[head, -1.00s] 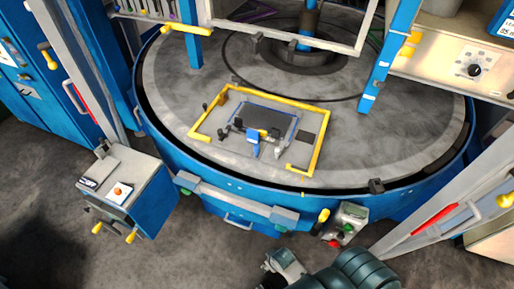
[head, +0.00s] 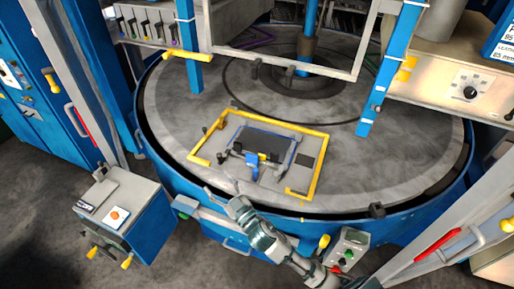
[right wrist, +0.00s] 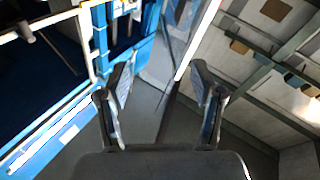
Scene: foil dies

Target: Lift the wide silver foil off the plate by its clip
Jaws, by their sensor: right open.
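A dark grey rectangular sheet (head: 262,143) with a thin bluish border lies inside a yellow frame (head: 272,118) on the round grey turntable. I cannot tell whether this sheet is the silver foil or the plate. A small blue clip-like part (head: 252,160) sits at the sheet's near edge. My right gripper (head: 222,189) is above the turntable's near rim, short of the yellow frame's near left side. It is open; in the right wrist view its fingers (right wrist: 162,85) are spread with nothing between them. My left gripper is not in view.
A blue cabinet with an orange button (head: 114,217) stands at the lower left. A small control box (head: 347,250) is at the near right rim. A grey and blue upright frame (head: 285,65) rises over the turntable's back. The turntable's right side is mostly clear.

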